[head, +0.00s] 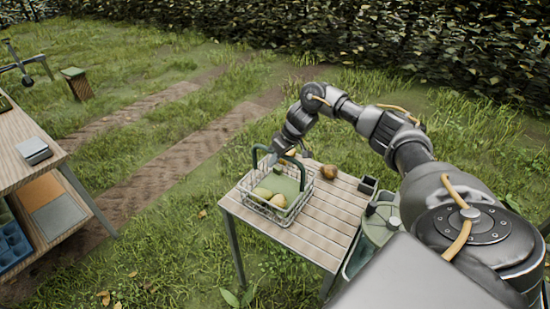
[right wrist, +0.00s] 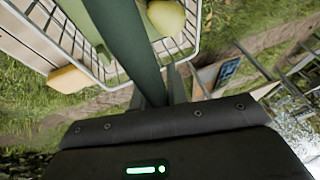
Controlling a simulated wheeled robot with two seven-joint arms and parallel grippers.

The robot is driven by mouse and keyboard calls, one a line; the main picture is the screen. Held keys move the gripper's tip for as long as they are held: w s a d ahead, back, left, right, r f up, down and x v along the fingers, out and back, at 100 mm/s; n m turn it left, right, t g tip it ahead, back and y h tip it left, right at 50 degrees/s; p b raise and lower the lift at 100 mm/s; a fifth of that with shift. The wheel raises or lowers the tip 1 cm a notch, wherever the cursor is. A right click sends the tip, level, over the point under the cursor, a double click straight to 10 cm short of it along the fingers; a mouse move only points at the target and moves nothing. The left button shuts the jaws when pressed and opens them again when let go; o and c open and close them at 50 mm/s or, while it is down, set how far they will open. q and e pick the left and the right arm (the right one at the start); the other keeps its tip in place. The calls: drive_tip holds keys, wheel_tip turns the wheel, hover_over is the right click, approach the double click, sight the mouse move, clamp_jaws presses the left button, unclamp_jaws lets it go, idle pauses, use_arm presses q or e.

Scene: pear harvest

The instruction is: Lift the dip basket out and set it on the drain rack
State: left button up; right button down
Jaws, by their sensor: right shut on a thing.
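The dip basket (head: 270,214) is a wire basket with a tall green handle and yellow-green pears inside. It is over the left end of a slatted wooden table (head: 318,222), apparently upright; I cannot tell whether it rests on the slats or hangs just above. My right gripper (head: 277,155) is shut on the handle near its top. In the right wrist view the handle (right wrist: 122,38) runs into the gripper (right wrist: 160,95), with the basket's wires (right wrist: 72,32) behind. I cannot tell whether the slatted top is the drain rack. My left gripper is out of view.
A brownish pear (head: 328,171) and a small dark box (head: 368,185) are on the table to the right of the basket. A greenish container (head: 378,226) stands at the table's right side, partly behind my arm. A wooden stand (head: 30,185) is at the left. Grass lies between.

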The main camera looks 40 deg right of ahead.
drive_tip(key=shift+a, duration=0.1)
drive_tip(key=c, duration=1.3)
unclamp_jaws()
drive_tip(key=shift+s, duration=0.1)
drive_tip(key=b+v, duration=0.1)
drive_tip(key=v, duration=0.3)
drive_tip(key=shift+r, duration=0.15)
drive_tip(key=v, duration=0.6)
drive_tip(key=shift+r, duration=0.2)
drive_tip(key=shift+s, duration=0.15)
